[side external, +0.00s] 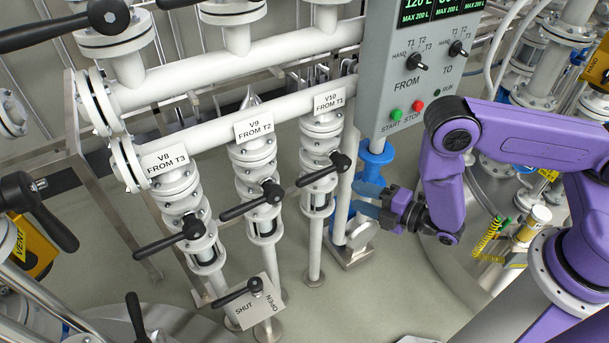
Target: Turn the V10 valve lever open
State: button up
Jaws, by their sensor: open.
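The V10 valve lever (325,169) is a black handle on the rightmost of three white vertical pipes. It points down and to the left from its hub. A white label (329,101) above it reads V10 FROM T1. My gripper (357,198), with blue-grey fingers, is to the right of the V10 lever hub, at the end of my purple arm. Its fingers are apart and point left, with nothing between them. A gap shows in this view between the fingertips and the lever.
V9's lever (252,202) and V8's lever (174,238) are to the left. A SHUT/OPEN plate (255,303) with a black lever stands below. A grey control panel (412,70) hangs above my gripper. A blue and white pipe fitting (376,158) stands close behind my gripper.

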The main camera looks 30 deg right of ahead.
aim_at(322, 170)
jog(key=x, duration=1.7)
jog(key=shift+s, duration=0.1)
grip_shut()
